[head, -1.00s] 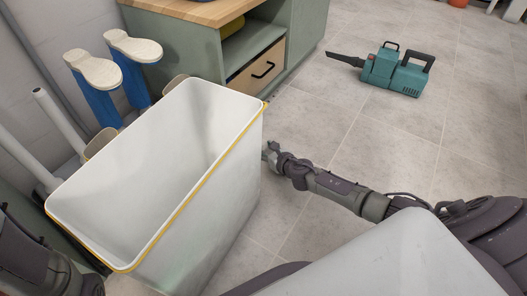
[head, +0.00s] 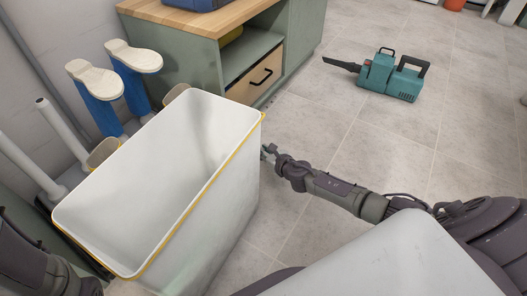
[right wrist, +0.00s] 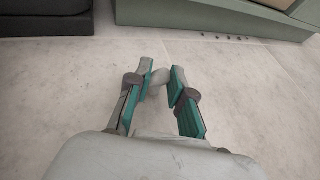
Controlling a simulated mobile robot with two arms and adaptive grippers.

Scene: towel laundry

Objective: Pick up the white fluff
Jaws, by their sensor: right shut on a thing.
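My right gripper (head: 268,152) is low over the floor, just right of the white bin, whose edge partly hides its tips in the head view. In the right wrist view the right gripper (right wrist: 165,82) has its teal-padded fingers close around a pale, whitish lump, the white fluff (right wrist: 157,80). The fluff is small and blends with the light floor; I cannot make it out in the head view. Of my left arm only a dark link shows at the lower left; its gripper is out of view.
The tall white bin (head: 222,190) with a yellow rim stands open and looks empty. A green cabinet (head: 170,60) is at the back. A teal blower (head: 390,76) lies on the floor, which is otherwise clear at right.

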